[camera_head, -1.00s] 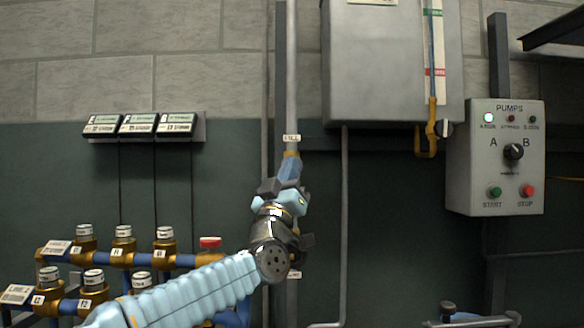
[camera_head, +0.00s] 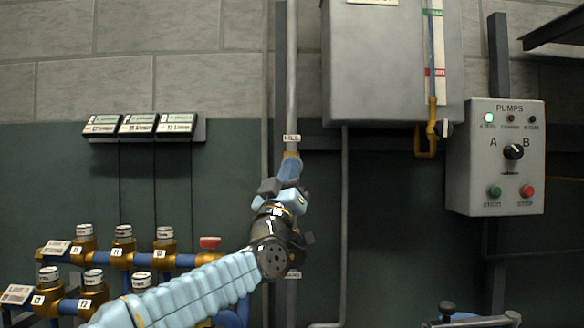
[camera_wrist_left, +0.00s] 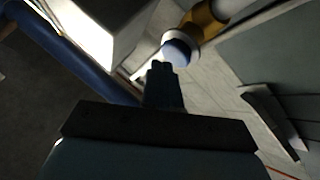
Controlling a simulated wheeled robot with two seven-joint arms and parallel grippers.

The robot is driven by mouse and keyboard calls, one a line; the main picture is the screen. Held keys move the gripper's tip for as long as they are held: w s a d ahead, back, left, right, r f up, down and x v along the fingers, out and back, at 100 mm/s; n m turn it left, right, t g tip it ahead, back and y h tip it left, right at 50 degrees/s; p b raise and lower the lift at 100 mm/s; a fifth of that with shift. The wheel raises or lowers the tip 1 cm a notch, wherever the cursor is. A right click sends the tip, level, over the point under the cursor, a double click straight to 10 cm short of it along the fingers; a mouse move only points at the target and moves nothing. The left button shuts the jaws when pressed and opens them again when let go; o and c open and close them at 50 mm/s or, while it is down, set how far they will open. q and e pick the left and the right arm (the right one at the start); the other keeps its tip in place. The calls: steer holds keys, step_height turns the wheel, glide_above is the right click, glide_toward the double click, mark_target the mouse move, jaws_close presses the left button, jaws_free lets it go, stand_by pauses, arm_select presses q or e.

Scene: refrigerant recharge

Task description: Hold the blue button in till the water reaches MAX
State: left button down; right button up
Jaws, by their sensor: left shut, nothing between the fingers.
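The blue button (camera_wrist_left: 177,52) sits in a white collar on a brass fitting in the left wrist view. My left gripper (camera_wrist_left: 162,70) is shut and empty, its fingertips right at the button's near edge. I cannot tell whether they touch it or press it in. In the head view my left gripper (camera_head: 284,188) is at the vertical pipe below the small label, and the button cannot be made out there. The sight glass (camera_head: 432,45) on the grey tank has a green mark near its top and a red mark lower down. Its water level is hard to read. My right gripper is out of view.
The pump panel (camera_head: 508,170) with its A/B knob and green and red buttons is at the right. Brass valves (camera_head: 123,240) on blue pipes stand at the lower left, below three small displays (camera_head: 140,125). The grey tank (camera_head: 380,60) hangs at upper right.

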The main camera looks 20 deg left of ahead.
arm_select(q)
steer(key=shift+w+a, duration=0.15)
steer(key=shift+w, duration=0.4)
stand_by(1.9)
steer(key=shift+s, duration=0.1)
steer(key=shift+s+d+b, duration=0.3)
steer(key=shift+s+b, duration=0.3)
steer(key=shift+s, duration=0.2)
